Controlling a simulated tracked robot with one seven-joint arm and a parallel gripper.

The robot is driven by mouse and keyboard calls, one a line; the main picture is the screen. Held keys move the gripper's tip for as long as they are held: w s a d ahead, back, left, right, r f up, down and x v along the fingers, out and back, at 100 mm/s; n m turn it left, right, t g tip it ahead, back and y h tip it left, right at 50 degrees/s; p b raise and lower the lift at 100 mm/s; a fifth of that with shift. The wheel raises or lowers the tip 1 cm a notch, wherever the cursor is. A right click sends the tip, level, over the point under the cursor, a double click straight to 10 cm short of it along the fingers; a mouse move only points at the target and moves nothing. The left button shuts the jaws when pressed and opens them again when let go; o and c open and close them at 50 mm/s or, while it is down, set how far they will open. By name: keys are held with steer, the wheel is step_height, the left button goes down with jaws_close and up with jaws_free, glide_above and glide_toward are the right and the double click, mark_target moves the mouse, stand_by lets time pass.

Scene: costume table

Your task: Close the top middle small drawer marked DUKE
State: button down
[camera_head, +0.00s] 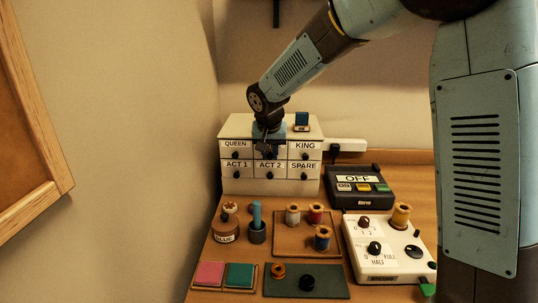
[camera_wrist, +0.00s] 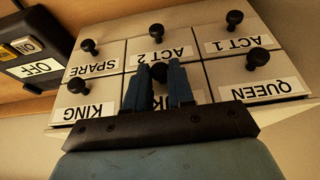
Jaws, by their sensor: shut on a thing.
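The small drawer cabinet (camera_head: 271,183) stands against the back wall, with QUEEN, KING, ACT 1, ACT 2 and SPARE labels readable. My gripper (camera_head: 268,149) is in front of the top middle drawer and hides most of it. In the wrist view, which shows the cabinet upside down, my gripper (camera_wrist: 159,72) has its two blue fingers shut on the dark knob (camera_wrist: 159,90) of the top middle drawer (camera_wrist: 200,85). Its label is mostly covered by the fingers. That drawer's front looks about level with its neighbours; any small gap is hidden.
A black box marked OFF (camera_head: 358,186) and a white control box with knobs (camera_head: 380,262) stand at right. Thread spools on a brown tray (camera_head: 292,247), a glue pot (camera_head: 226,231), and pink and green pads (camera_head: 224,275) lie in front of the cabinet. A blue item (camera_head: 302,120) sits on top.

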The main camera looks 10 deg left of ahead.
steer(key=shift+w+r, duration=0.1)
steer(key=shift+w, duration=0.05)
steer(key=c, duration=1)
jaws_free()
steer(key=v, duration=1.3)
steer(key=shift+r, duration=0.2)
